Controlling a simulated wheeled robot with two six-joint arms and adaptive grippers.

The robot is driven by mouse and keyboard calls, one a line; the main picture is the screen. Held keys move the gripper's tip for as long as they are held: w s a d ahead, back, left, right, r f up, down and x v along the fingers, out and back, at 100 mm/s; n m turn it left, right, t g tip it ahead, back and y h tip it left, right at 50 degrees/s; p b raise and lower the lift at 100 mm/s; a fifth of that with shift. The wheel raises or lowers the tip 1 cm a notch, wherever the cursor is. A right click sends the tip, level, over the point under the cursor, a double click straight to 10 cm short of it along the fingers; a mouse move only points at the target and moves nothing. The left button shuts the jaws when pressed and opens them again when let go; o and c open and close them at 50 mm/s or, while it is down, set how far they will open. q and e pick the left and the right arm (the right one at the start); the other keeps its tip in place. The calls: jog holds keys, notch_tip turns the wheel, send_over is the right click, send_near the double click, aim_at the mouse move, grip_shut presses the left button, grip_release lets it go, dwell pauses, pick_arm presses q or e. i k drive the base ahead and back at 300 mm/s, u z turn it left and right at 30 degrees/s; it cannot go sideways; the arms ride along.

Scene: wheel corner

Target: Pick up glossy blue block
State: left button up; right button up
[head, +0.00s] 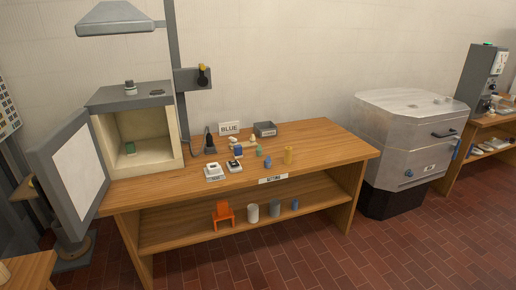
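A small dark blue block (238,151) stands on the wooden table (325,146), just in front of the white sign (229,128) reading BLUE. Another small blue piece (267,162) stands farther right, nearer the front edge; its shape is rounder and hard to make out. At this size I cannot tell which surface is glossy. Neither of my grippers is in view.
The table's right end is clear. A large metal kiln (405,135) stands right.

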aim_at(238, 153)
jog(key=z, duration=0.65)
jog(key=i, duration=0.65)
jog(key=z, duration=0.95)
jog(key=i, duration=1.15)
jog(key=u, duration=0.35)
